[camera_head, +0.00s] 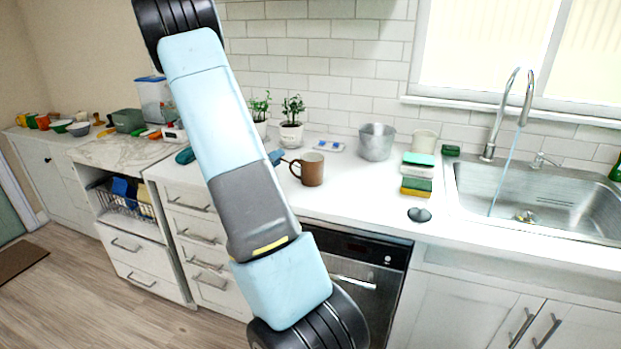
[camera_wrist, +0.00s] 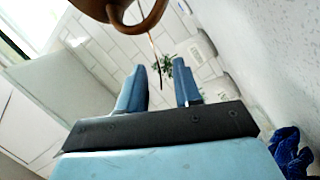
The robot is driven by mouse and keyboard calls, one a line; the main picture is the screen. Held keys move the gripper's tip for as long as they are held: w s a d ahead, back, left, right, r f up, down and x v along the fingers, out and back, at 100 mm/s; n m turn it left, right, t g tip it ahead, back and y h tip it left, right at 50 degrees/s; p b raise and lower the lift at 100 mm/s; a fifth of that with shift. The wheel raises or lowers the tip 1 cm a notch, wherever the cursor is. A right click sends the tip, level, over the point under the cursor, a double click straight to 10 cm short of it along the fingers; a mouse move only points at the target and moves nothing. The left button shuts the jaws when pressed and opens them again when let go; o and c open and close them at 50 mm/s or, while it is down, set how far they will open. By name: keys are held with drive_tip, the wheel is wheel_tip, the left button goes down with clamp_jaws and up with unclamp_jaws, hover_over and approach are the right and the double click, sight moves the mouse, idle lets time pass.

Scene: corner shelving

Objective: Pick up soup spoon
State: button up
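My gripper (camera_wrist: 158,66) is open, with its two blue fingers apart in the wrist view. In the head view its blue tips show at either side of my arm, near the counter left of the brown mug. A thin, dark, pointed thing (camera_wrist: 156,58) shows between the fingers in the wrist view; it may be the soup spoon, but I cannot tell for sure. No spoon can be clearly made out in the head view, where my arm hides part of the counter.
The brown mug (camera_head: 312,169) stands close right of my gripper; its handle looms at the top of the wrist view (camera_wrist: 150,14). Potted plants (camera_head: 291,130) stand behind. A metal pot (camera_head: 376,142), stacked sponges (camera_head: 416,187) and the sink (camera_head: 540,200) are farther right.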

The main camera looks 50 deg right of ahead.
drive_tip(key=shift+w+d, duration=0.2)
drive_tip(key=shift+d, duration=0.65)
drive_tip(key=shift+c, duration=0.4)
clamp_jaws()
